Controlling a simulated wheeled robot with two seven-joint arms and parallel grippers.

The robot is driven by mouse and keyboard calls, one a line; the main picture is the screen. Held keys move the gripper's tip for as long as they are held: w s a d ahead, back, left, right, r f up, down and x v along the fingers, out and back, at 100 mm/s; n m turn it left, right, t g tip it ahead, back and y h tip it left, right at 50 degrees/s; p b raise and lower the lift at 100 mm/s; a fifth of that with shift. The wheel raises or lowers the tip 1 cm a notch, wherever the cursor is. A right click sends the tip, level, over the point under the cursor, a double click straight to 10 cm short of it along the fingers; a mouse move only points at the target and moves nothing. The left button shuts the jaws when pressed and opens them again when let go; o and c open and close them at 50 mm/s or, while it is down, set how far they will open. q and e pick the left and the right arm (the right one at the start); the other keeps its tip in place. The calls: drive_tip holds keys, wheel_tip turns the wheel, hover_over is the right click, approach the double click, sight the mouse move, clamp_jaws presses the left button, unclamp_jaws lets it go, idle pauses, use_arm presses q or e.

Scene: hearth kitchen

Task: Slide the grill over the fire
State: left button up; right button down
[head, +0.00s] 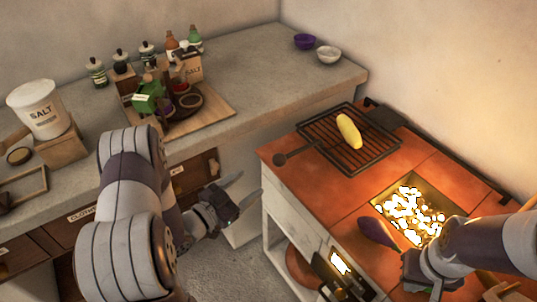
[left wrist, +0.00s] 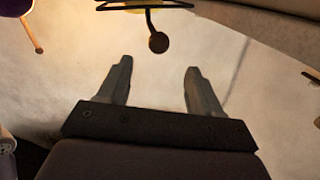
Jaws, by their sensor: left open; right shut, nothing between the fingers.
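The grill (head: 330,128) is a dark wire rack on the orange-red stove top, behind and left of the fire. Its handle ends in a round dark knob (head: 281,159) at the stove's left edge. The knob also shows in the left wrist view (left wrist: 158,42), beyond my fingers. A yellow, corn-like piece (head: 349,131) lies on the grill. The fire (head: 413,212) glows in a square opening. My left gripper (head: 245,188) is open and empty, left of the stove and apart from the knob. My right gripper (head: 412,272) is shut and empty near the stove's front right; its fingertips are unclear.
A purple, eggplant-like thing (head: 378,233) lies at the fire opening's front left edge. A dark rail (head: 440,155) runs along the stove's back. A gap separates counter front and stove.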

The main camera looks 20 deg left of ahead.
sight(279, 161)
use_arm(q)
drive_tip(key=x, duration=1.2)
drive_tip(key=shift+w+d+r, duration=0.1)
drive_tip(key=shift+w+d, duration=0.05)
drive_tip(key=shift+w, duration=0.05)
clamp_jaws()
